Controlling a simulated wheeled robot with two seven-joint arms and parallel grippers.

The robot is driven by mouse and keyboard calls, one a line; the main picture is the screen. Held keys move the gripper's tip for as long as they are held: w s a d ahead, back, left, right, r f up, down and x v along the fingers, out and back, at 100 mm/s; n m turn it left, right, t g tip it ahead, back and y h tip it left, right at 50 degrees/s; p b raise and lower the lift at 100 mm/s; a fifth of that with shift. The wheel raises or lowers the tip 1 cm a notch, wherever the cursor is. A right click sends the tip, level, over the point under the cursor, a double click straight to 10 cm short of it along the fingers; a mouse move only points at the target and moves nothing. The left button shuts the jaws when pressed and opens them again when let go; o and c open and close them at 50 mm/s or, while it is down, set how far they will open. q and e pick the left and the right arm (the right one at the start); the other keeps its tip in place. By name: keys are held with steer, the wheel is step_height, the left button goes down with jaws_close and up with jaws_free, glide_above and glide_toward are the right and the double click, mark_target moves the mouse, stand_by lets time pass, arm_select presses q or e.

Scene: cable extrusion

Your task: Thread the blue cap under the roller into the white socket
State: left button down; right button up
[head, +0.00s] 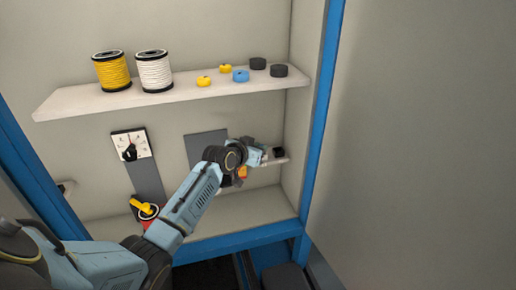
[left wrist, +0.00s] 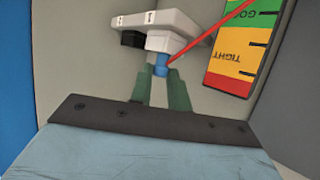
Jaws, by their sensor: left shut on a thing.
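My left gripper (left wrist: 162,77) is shut on a small blue cap (left wrist: 161,70), which sits between its two green fingertips. Right above the cap, and seemingly touching it, is a short white cylinder (left wrist: 158,43) under a white bracket (left wrist: 165,22); I cannot tell whether this is the socket or the roller. A black part (left wrist: 132,39) sits beside the cylinder. In the head view my left arm reaches to the white bracket (head: 275,160) on the right of the cabinet, and its wrist hides the fingertips and cap. My right gripper is not in view.
A coloured gauge (left wrist: 238,50) reading TIGHT is right of the fingers, with a thin red line (left wrist: 210,32) crossing it. The shelf (head: 190,97) above holds a yellow spool (head: 112,72), a white spool (head: 154,70) and several small discs. A yellow-handled knob (head: 146,209) is low left.

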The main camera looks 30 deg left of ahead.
arm_select(q)
steer(key=shift+f, duration=0.4)
stand_by(0.6)
steer(key=c, duration=1.3)
jaws_free()
steer(key=shift+o, duration=0.2)
steer(key=v, duration=1.3)
steer(key=shift+s+r+p, duration=0.15)
steer(key=shift+s+p, duration=0.05)
steer(key=shift+p, duration=0.2)
steer(key=o, duration=1.1)
steer(key=shift+c, duration=0.2)
